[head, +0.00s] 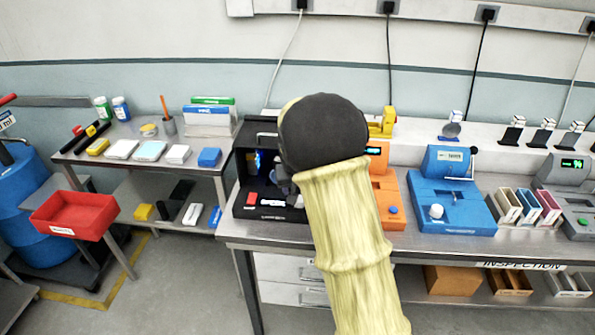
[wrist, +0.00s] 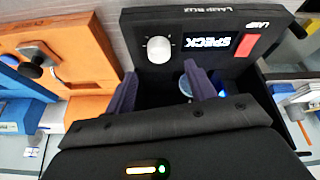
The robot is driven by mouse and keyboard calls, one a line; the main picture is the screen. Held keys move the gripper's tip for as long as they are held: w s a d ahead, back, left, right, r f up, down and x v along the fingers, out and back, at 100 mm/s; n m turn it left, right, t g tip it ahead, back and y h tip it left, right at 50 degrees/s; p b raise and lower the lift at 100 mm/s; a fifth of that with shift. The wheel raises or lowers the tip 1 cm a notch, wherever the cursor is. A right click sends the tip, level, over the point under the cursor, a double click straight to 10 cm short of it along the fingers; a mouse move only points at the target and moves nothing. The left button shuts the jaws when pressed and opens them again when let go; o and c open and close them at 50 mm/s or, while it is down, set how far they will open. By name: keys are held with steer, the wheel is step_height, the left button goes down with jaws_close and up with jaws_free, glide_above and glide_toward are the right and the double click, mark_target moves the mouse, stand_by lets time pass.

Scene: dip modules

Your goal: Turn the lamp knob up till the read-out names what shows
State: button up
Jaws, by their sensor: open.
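The black lamp box (head: 240,208) stands at the left end of the bench. In the wrist view its panel (wrist: 185,20) carries a white round knob (wrist: 158,49), a lit read-out (wrist: 202,43) that seems to read "SPECK", and a red lamp switch (wrist: 248,44). A round, bluish-lit item (wrist: 186,86) sits in the box's dark opening, partly hidden by a finger; I cannot tell what it shows. My gripper (wrist: 160,72) is open, its two fingers apart, pointing towards the knob with nothing between them. In the head view my arm hides the knob and most of the gripper.
An orange device (head: 385,190) stands close to the right of the lamp box, then a blue device (head: 450,210) and small coloured bins (head: 528,206). A side table (head: 125,130) with boxes and a red tray (head: 72,216) are to the left.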

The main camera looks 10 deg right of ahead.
steer(key=v, duration=1.1)
steer(key=shift+b, duration=0.3)
steer(key=s+d+f+g+p, duration=0.1)
steer(key=s+f, duration=0.1)
steer(key=s, duration=0.9)
steer(key=s+f+n+y+p, duration=0.1)
steer(key=s+f+p, duration=0.1)
steer(key=s, duration=1)
steer(key=shift+s+d+f+n+g+p, duration=0.3)
steer(key=shift+s+d+f+g, duration=0.1)
steer(key=shift+f, duration=0.4)
